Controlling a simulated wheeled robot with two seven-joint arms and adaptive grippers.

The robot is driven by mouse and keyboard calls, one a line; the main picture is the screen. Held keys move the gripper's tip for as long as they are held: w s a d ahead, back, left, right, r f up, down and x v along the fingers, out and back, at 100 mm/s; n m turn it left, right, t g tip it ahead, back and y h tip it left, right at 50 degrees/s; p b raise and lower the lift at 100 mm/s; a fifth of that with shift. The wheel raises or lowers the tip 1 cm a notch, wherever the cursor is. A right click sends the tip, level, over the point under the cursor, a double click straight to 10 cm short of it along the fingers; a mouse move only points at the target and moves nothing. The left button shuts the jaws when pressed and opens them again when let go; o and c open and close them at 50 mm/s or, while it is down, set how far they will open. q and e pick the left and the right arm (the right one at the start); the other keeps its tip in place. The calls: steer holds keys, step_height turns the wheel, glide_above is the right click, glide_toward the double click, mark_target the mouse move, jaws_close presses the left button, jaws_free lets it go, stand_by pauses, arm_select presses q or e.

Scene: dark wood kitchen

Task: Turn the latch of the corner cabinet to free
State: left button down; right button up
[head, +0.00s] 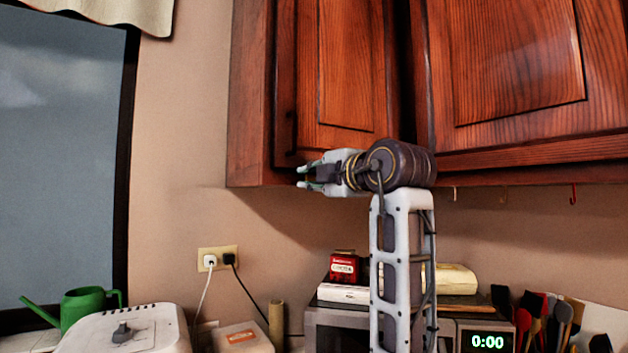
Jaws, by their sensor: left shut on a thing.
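The corner cabinet (345,68) is the reddish wood wall cabinet in the middle of the head view, with its door closed. My left gripper (302,177) is at the cabinet's lower left, by the bottom edge of the door, with its fingers pointing left. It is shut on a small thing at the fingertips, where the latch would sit. The latch itself is too small and too covered by the fingers to make out, and I cannot tell how it is turned. My right gripper is not in view.
A second cabinet door (515,60) is at the right. Hooks (573,194) hang beneath it. Below are a microwave (485,340), a red box (344,267), utensils (545,315), a white appliance (125,330) and a green watering can (80,305).

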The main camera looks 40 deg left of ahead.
arm_select(q)
steer(key=shift+f, duration=0.15)
steer(key=c, duration=1.4)
jaws_free()
steer(key=v, duration=1.2)
